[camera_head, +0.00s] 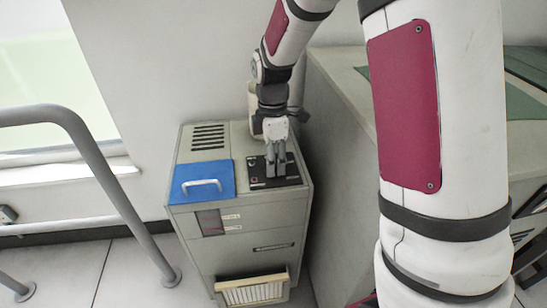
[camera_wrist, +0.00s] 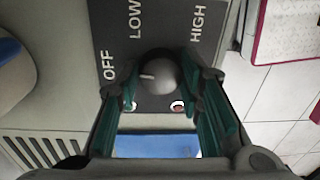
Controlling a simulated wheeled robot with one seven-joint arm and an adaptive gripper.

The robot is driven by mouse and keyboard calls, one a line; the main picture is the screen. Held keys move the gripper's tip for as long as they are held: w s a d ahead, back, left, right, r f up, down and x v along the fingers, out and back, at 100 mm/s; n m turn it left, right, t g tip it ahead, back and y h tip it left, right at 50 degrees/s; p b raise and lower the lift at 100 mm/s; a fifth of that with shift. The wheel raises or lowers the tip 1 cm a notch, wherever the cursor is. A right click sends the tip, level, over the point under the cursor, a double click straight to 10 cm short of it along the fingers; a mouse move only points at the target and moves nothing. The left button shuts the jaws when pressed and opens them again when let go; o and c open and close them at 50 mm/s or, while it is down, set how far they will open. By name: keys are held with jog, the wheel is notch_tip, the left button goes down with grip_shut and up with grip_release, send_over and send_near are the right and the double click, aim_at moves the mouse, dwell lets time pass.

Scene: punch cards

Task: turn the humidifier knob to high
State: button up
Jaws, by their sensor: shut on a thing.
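The humidifier (camera_head: 205,250) is a grey-beige cabinet standing on the floor in the head view. Its dark control panel (camera_head: 291,180) is on the top right. In the wrist view the round grey knob (camera_wrist: 160,72) sits on this panel (camera_wrist: 165,42). Its white mark is on the left side, towards OFF; LOW is above and HIGH is at upper right. My gripper (camera_head: 276,170) reaches down onto the panel, and its fingers hide the knob in the head view. In the wrist view its green-padded fingers (camera_wrist: 162,82) are shut on the knob from both sides.
A blue lid (camera_head: 203,173) with a white handle lies left of the panel, beside a slotted vent (camera_head: 208,137). A grey metal rail (camera_head: 95,160) stands at left. A beige counter (camera_head: 340,130) stands close on the right.

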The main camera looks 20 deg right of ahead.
jog(key=m+p, duration=0.3)
jog(key=m, duration=0.3)
jog(key=shift+r, duration=0.1)
jog(key=m+p, duration=0.2)
jog(key=m, duration=0.3)
jog(key=shift+s+m+y+p, duration=0.1)
jog(key=shift+m+y+p, duration=0.2)
jog(key=shift+y, duration=0.1)
jog(key=m+p, duration=0.2)
jog(key=m, duration=0.3)
jog(key=shift+t, duration=0.4)
jog(key=m+p, duration=0.2)
jog(key=m, duration=0.3)
jog(key=shift+m, duration=0.5)
jog(key=o, duration=1.2)
jog(key=shift+c, duration=0.2)
notch_tip(320, 180, up, 12)
jog(key=shift+s+d, duration=0.25)
jog(key=shift+d, duration=0.1)
